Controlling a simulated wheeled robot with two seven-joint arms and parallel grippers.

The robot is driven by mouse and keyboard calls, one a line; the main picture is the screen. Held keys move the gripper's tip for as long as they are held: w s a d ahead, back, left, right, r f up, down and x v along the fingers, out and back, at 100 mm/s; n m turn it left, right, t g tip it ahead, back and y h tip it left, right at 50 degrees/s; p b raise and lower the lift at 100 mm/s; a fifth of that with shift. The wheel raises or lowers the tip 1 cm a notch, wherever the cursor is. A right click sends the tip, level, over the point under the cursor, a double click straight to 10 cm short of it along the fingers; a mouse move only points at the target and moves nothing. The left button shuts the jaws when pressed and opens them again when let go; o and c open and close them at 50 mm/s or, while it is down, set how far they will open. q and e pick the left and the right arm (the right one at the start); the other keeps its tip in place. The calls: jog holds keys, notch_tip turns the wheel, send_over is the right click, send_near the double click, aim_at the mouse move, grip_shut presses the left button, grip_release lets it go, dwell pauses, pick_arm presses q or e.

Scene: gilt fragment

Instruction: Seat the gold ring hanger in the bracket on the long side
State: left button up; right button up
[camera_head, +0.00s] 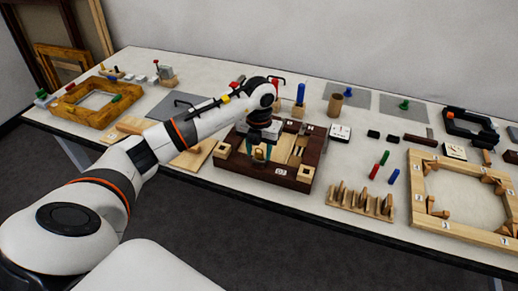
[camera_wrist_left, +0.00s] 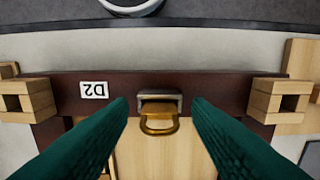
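The gold ring hanger (camera_wrist_left: 158,124) is near the middle of the left wrist view. Its upper part lies within the grey bracket (camera_wrist_left: 160,94) on the dark long side (camera_wrist_left: 212,88) of the frame, and its ring hangs toward the pale wood panel. I cannot tell how deep it sits. My left gripper (camera_head: 261,153) is over the frame's near long side in the head view. Its two green fingers are open, one on each side of the hanger and apart from it. In the head view my gripper hides the hanger. My right gripper is not in view.
The dark frame (camera_head: 232,158) has pale corner blocks (camera_wrist_left: 278,101) and a D2 label (camera_wrist_left: 94,90). A slotted wooden rack (camera_head: 362,203), a light wood frame (camera_head: 470,228) and small coloured pegs (camera_head: 374,171) lie to the right. A yellowish frame (camera_head: 97,116) is far left.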

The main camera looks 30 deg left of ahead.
pick_arm(q)
jog(key=shift+r, duration=0.1)
jog(key=shift+r, duration=0.2)
notch_tip(320, 180, up, 12)
jog(key=b, duration=0.2)
jog(key=shift+f, duration=0.15)
dwell(0.4)
